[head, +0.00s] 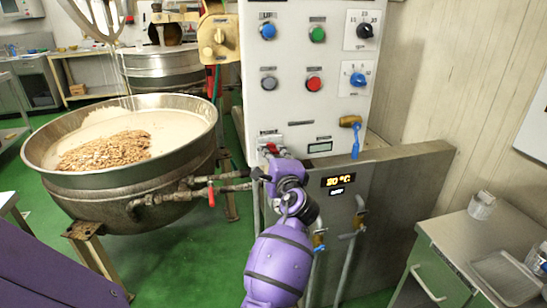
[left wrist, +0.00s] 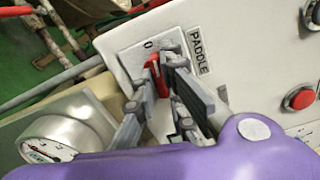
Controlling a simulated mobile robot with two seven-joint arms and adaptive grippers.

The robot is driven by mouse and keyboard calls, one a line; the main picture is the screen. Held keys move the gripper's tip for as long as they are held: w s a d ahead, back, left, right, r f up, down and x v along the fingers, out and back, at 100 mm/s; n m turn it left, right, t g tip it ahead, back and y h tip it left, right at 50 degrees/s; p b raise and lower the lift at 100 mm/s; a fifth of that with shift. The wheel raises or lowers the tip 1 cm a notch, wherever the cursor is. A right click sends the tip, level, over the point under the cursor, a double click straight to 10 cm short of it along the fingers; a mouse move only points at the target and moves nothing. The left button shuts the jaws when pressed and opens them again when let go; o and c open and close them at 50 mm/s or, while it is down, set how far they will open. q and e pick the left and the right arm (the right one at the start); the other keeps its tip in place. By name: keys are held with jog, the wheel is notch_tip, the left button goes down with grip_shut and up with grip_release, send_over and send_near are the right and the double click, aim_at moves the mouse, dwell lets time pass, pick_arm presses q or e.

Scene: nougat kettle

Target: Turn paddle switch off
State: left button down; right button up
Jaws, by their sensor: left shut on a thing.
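The paddle switch is a red handle (left wrist: 154,76) on a pale plate beside a PADDLE label (left wrist: 200,50) in the left wrist view. A "0" mark shows on the plate above the handle. My left gripper (left wrist: 160,84) is shut on the red handle, with a finger on each side of it. In the head view my left gripper (head: 272,158) is at the lower left of the white control panel (head: 305,110), and a little red shows at its tip. The fingers hide part of the switch plate. My right gripper is not in view.
A large kettle (head: 60,181) with nuts and pale mass stands left of the panel, with pipes and a red valve lever (head: 211,195) close by. A temperature display (head: 338,181) glows below the panel. A gauge (left wrist: 48,145) lies near the wrist. A steel cabinet (head: 475,240) stands at right.

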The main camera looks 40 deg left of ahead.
pick_arm(q)
jog(key=shift+n+b, duration=0.35)
jog(key=shift+n, duration=0.65)
jog(key=c, duration=1.8)
grip_release()
jog(key=v, duration=1.2)
jog(key=shift+w+n, duration=0.1)
jog(key=shift+n, duration=0.2)
